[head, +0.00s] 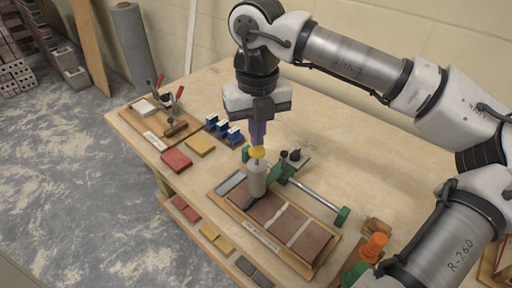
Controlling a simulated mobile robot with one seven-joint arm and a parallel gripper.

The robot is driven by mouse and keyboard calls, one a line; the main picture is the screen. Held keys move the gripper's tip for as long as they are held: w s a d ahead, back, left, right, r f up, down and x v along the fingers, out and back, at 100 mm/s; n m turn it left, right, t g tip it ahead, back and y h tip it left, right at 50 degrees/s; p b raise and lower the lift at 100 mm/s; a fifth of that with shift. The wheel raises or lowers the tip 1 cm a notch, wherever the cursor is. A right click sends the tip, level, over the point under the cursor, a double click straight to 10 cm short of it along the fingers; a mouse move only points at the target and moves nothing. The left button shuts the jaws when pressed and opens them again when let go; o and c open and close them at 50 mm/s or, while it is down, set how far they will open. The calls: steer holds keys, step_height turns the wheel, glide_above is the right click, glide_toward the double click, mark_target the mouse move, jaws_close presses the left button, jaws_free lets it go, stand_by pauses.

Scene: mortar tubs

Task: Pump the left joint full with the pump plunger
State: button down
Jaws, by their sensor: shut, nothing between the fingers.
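The pump plunger is the yellow cap (257,153) on top of an upright pale grey pump bottle (256,180). A dark nozzle (250,203) at the bottle's foot points down at the left part of a wooden tray (318,260) of brown bricks (308,242). My gripper (257,143) points straight down with its purple fingers shut and empty, right above the yellow plunger. I cannot tell whether the fingertips touch it. Pale strips show between the bricks. The left joint is partly hidden near the bottle and nozzle, and how full it is cannot be told.
A green clamp with a steel rail (318,201) runs behind the tray. Blue blocks (224,128), a red block (176,160) and a yellow block (200,145) lie to the left. An orange-topped item (374,246) stands at the right.

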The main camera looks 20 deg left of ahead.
steer(key=shift+f, duration=0.15)
stand_by(0.3)
steer(key=shift+f+b, duration=1.3)
steer(key=shift+b, duration=0.05)
steer(key=shift+r, duration=0.15)
steer(key=shift+r+p, duration=0.45)
steer(key=shift+r, duration=0.25)
steer(key=shift+f, duration=0.15)
